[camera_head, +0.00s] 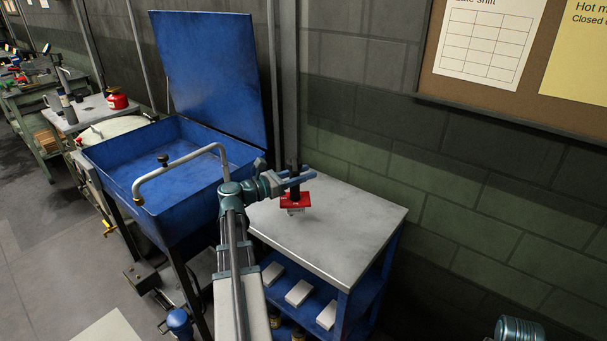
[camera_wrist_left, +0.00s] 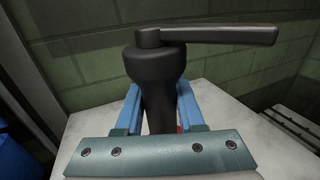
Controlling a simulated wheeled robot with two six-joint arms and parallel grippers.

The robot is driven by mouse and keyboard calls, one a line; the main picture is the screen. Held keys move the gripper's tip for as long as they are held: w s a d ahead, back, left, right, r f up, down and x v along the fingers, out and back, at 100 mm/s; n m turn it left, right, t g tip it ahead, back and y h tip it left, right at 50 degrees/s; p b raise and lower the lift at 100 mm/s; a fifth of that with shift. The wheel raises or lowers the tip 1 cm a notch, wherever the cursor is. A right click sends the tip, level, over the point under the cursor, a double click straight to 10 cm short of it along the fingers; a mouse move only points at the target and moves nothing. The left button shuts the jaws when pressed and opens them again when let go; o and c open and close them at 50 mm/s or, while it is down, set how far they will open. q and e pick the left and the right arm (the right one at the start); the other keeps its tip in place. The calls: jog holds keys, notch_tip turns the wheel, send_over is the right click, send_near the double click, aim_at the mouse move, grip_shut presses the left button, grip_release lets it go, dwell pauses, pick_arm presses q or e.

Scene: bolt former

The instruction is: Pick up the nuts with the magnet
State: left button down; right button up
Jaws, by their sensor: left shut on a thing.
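My left gripper (camera_head: 297,180) is shut on the magnet (camera_head: 296,201), around its black handle. The magnet is upright, with a red body below the fingers and a small pale grey part under it. I cannot tell whether that grey part is nuts or the magnet's own base. In the left wrist view the magnet (camera_wrist_left: 155,68) stands between the two blue fingers, with its black lever pointing right. The magnet is over the back left part of the grey tabletop (camera_head: 350,225); any gap under it is hard to judge. No separate nuts can be made out. My right gripper is not in view.
A blue parts-washer basin (camera_head: 110,160) with a raised lid (camera_head: 212,70) and a bent spout (camera_head: 180,163) stands left of the table. Pale boxes (camera_head: 298,293) sit on the blue shelf below. A green brick wall is behind. The tabletop's right side is clear.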

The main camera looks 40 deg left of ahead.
pick_arm(q)
notch_tip(320, 180, up, 5)
jog(key=p, duration=0.4)
dwell(0.3)
dwell(0.4)
jog(key=w+a+n+g+y+p, duration=0.1)
jog(key=w+a+n+y, duration=0.2)
jog(key=y, duration=0.3)
jog(key=w+a+r+n+g+y+p, duration=0.1)
jog(key=w+a+n+y, duration=0.2)
jog(key=a+n+y, duration=0.2)
jog(key=shift+w+a+r+n+y, duration=0.2)
jog(key=shift+n+y, duration=0.3)
jog(key=shift+y, duration=0.8)
jog(key=shift+f, duration=0.25)
